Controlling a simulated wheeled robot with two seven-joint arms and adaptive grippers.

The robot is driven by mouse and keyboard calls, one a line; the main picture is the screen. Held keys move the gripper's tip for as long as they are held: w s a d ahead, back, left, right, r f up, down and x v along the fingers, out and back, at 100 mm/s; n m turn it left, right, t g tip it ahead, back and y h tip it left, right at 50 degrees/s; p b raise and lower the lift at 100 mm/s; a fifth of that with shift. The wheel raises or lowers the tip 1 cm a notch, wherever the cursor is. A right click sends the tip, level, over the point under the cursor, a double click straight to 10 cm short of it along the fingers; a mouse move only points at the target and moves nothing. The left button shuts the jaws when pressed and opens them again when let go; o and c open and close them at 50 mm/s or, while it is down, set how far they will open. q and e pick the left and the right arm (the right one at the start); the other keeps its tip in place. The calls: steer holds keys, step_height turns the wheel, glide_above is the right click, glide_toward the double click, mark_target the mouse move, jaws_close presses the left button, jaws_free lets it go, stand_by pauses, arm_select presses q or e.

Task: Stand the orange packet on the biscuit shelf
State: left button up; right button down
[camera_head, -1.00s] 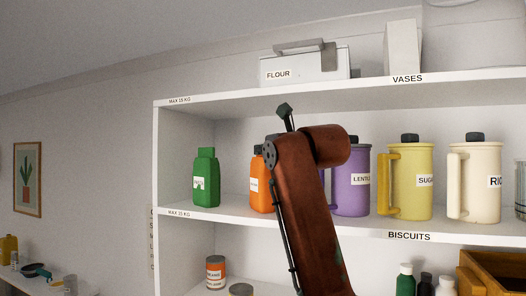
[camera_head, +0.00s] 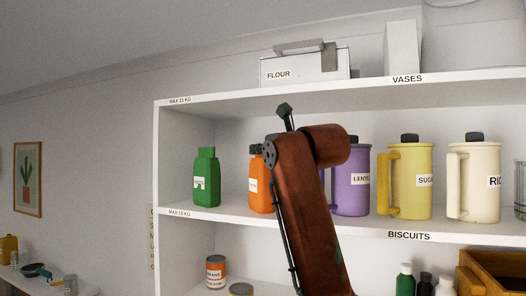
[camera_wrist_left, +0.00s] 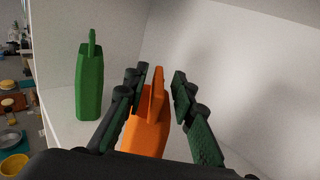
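The orange packet (camera_head: 257,188) stands upright on the biscuit shelf (camera_head: 450,238), partly hidden by my arm in the camera_head view. In the left wrist view the orange packet (camera_wrist_left: 147,135) is between the fingers of my left gripper (camera_wrist_left: 158,82). The fingers are apart, one on each side of its narrow top fin, with a visible gap to the fin on both sides. The packet's base is hidden in the wrist view. My left gripper is hidden in the camera_head view. My right gripper is in neither view.
A green packet (camera_head: 206,178) stands left of the orange one; it also shows in the left wrist view (camera_wrist_left: 89,85). A purple canister (camera_head: 352,182), a yellow canister (camera_head: 411,182) and a cream canister (camera_head: 481,182) stand to the right. The shelf above holds a flour box (camera_head: 300,66).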

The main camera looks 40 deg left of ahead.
arm_select(q)
steer(key=b+v, duration=0.3)
steer(key=v, duration=0.9)
steer(key=shift+r, duration=0.15)
